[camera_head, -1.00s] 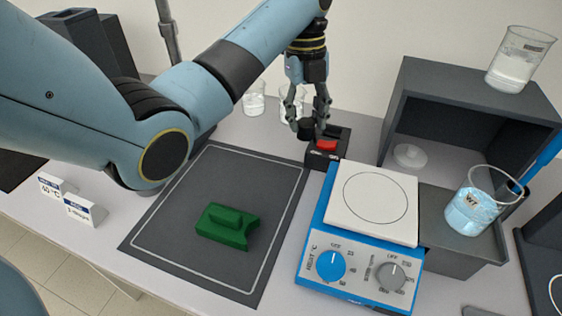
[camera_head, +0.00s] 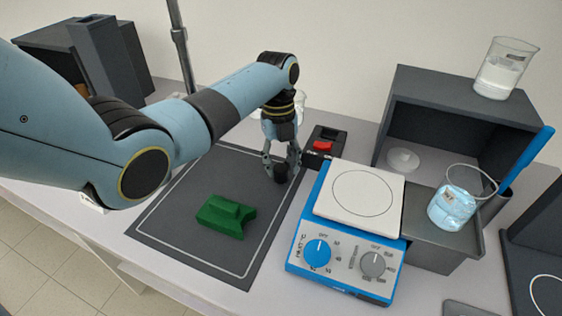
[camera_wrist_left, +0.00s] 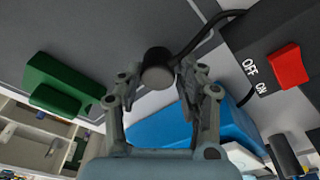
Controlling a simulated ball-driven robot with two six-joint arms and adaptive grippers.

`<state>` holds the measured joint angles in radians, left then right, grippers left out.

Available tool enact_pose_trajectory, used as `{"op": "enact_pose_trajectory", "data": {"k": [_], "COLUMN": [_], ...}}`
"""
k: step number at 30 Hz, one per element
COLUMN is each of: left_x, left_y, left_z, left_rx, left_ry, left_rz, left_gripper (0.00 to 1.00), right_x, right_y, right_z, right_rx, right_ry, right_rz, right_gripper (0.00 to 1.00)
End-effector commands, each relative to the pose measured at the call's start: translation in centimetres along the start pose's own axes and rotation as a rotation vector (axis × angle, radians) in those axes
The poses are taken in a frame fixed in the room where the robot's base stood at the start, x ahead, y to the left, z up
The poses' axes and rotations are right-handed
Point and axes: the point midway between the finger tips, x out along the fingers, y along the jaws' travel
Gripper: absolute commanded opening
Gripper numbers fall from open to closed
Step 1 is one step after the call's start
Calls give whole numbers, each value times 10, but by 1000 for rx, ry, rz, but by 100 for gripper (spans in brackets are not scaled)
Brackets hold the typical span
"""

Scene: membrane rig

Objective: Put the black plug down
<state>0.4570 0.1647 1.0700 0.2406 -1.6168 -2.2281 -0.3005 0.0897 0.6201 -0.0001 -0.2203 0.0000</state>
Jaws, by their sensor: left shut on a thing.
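My left gripper (camera_head: 282,163) is shut on the black plug (camera_head: 281,174). It holds the plug by the upper right part of the dark mat (camera_head: 165,222) with a pale outline. I cannot tell whether the plug touches the mat. In the left wrist view the round black plug (camera_wrist_left: 157,68) sits between the fingertips of the gripper (camera_wrist_left: 158,80). A black cable (camera_wrist_left: 205,33) runs from the plug towards the switch box (camera_wrist_left: 262,35), which has a red switch and ON and OFF marks. My right gripper is not in view.
A green block (camera_head: 226,215) lies on the mat. The blue hotplate (camera_head: 345,262) with a white top stands just right of the mat. The switch box (camera_head: 325,142) is behind it. A grey shelf (camera_head: 460,107) and a beaker of blue liquid (camera_head: 452,208) are further right.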

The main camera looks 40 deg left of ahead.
Motion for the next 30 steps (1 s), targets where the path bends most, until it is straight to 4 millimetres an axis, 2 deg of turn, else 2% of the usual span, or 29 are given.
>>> {"op": "enact_pose_trajectory", "data": {"k": [10,11,16,25,30], "left_x": [3,3,2,-1,-23], "left_y": [-1,-1,0,-1,-1], "left_z": [0,0,0,0,1], "left_rx": [0,1,0,0,1], "left_ry": [0,0,-1,-1,-4], "left_rz": [-1,-1,-1,-1,-4], "left_gripper": [8,40,61,61,61], "right_x": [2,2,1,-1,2], "right_y": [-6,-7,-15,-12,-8], "right_z": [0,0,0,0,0], "right_rx": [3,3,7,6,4], "right_ry": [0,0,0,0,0], "right_rz": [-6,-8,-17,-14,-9], "right_gripper": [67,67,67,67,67]}}
